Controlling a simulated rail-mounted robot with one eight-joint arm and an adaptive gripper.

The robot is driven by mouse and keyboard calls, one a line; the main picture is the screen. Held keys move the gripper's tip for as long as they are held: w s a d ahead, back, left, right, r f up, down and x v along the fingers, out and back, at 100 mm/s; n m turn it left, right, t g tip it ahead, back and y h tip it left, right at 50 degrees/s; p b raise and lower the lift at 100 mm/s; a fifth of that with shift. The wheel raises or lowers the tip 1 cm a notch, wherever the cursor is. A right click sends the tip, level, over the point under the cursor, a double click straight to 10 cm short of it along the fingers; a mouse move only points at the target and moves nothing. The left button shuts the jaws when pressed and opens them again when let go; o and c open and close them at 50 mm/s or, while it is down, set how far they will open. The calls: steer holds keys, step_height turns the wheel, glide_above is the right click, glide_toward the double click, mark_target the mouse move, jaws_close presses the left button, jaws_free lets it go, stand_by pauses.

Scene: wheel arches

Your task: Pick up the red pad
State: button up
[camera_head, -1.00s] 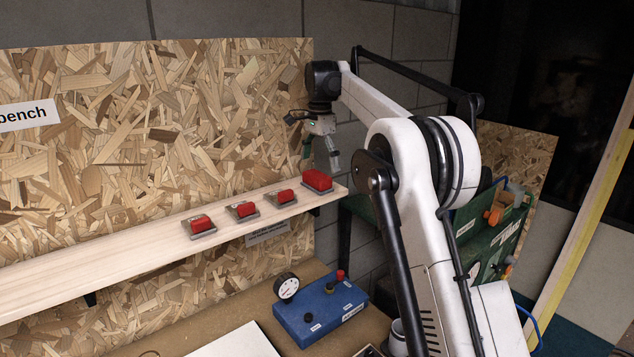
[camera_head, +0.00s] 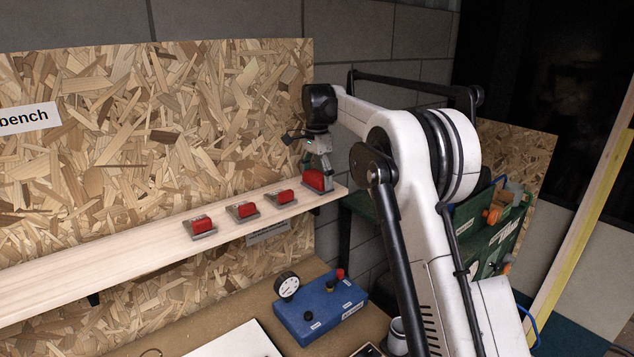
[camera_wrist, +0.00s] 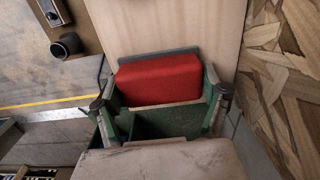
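The red pad (camera_head: 314,181) at the right end of the wooden shelf is the largest of several red blocks there. In the wrist view the red pad (camera_wrist: 158,80) lies between the fingers, with a grey strip along its far edge. My gripper (camera_head: 319,180) is down at the pad. In the wrist view my gripper (camera_wrist: 160,85) has its green fingers spread wide, one beside each short end of the pad. The gaps there are small, and I cannot tell whether either finger touches. The pad's near lower side is partly hidden.
Several smaller red blocks on grey bases, the closest one (camera_head: 281,197), stand in a row to the left on the shelf (camera_head: 120,247). A chipboard wall (camera_head: 180,130) rises behind. A blue box (camera_head: 320,308) with a gauge sits on the bench below.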

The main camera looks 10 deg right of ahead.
mark_target(317, 174)
steer(key=c, duration=0.6)
steer(key=shift+o, duration=0.2)
steer(key=shift+r, duration=0.1)
steer(key=shift+r+b, duration=0.75)
steer(key=shift+r, duration=4.2)
